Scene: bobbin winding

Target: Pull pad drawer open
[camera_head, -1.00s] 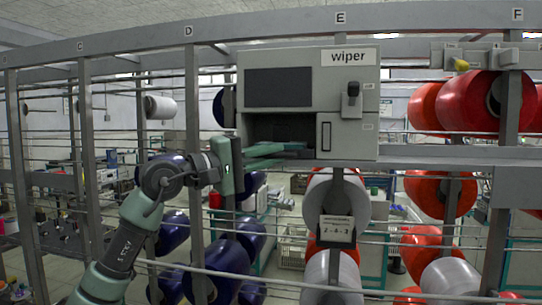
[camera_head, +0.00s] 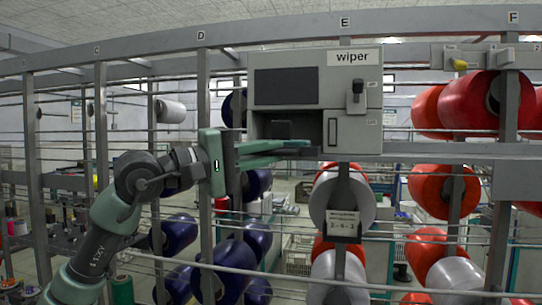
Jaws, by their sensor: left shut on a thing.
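The wiper unit (camera_head: 300,60) is a grey box on the frame rail, with a dark panel at its upper left. Below that is a dark recess (camera_head: 262,128). To its right is a plain front with a narrow upright slot or handle (camera_head: 332,132). I cannot tell which part is the pad drawer. My left gripper (camera_head: 300,147) reaches in from the left, its long green fingers across the lower edge of the recess. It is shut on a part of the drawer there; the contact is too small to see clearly. My right gripper is not in view.
Upright posts (camera_head: 204,100) and thin horizontal rods stand close around my left arm. Red bobbins (camera_head: 470,100) hang at the right, blue ones (camera_head: 228,262) below the arm.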

